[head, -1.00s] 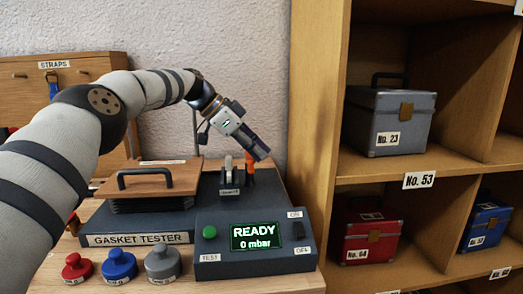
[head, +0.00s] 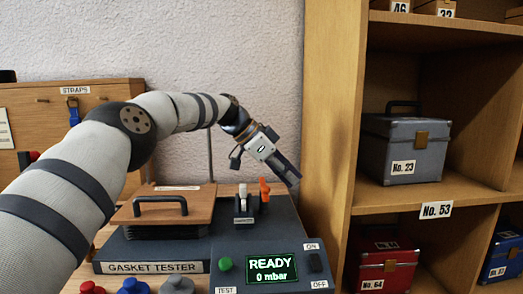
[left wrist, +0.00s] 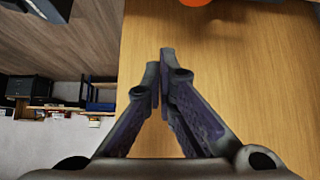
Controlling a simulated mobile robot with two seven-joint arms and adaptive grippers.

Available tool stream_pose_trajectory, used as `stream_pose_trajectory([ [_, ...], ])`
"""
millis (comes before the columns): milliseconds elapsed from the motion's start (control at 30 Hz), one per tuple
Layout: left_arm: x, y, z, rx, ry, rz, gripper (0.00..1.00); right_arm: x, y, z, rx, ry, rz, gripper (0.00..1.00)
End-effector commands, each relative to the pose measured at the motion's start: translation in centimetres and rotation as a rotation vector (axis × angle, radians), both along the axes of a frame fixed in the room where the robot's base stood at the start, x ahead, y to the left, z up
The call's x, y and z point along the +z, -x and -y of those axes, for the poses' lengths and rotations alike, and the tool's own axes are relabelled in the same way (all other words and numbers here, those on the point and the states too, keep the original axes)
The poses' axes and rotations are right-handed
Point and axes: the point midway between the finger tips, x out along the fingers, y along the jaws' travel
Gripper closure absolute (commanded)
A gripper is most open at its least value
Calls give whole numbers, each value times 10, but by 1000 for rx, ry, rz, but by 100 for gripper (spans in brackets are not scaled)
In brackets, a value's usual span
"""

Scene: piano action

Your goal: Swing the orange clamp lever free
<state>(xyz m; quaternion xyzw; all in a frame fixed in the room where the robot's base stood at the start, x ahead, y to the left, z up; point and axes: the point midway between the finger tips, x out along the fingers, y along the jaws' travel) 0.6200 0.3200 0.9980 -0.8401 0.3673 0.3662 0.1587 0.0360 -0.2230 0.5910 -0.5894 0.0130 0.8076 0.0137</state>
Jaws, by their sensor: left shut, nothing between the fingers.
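The orange clamp lever (head: 264,190) stands upright on the dark deck of the gasket tester (head: 155,268), just right of a grey clamp (head: 242,203). My left gripper (head: 294,182) is shut and empty. In the head view its fingertips are to the right of the lever, apart from it in the picture. In the left wrist view the shut fingertips (left wrist: 163,60) point at a wooden surface, and an orange shape, probably the lever's top (left wrist: 193,2), is cut off at the upper edge. My right gripper is in neither view.
A wooden lid with a dark handle (head: 160,205) lies on the tester's left. The tester's screen (head: 271,268) reads READY, 0 mbar. A wooden shelf with a grey case (head: 405,145) and a red case (head: 385,268) stands close on the right. Coloured knobs sit in front.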

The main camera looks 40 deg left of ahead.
Motion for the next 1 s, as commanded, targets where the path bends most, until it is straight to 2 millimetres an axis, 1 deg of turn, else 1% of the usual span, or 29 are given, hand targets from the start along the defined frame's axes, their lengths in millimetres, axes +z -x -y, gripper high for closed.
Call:
stream_pose_trajectory([
  [33,13,4,-14,11,0,12,100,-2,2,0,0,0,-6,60],
  [200,39,18,-40,10,0,5,100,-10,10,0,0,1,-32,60],
  [300,54,25,-51,10,-1,4,100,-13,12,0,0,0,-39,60],
  [433,66,29,-59,10,-1,7,100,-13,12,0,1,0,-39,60],
  [633,73,34,-62,7,0,8,100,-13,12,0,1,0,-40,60],
  [1000,73,35,-62,7,0,8,100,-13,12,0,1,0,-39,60],
])
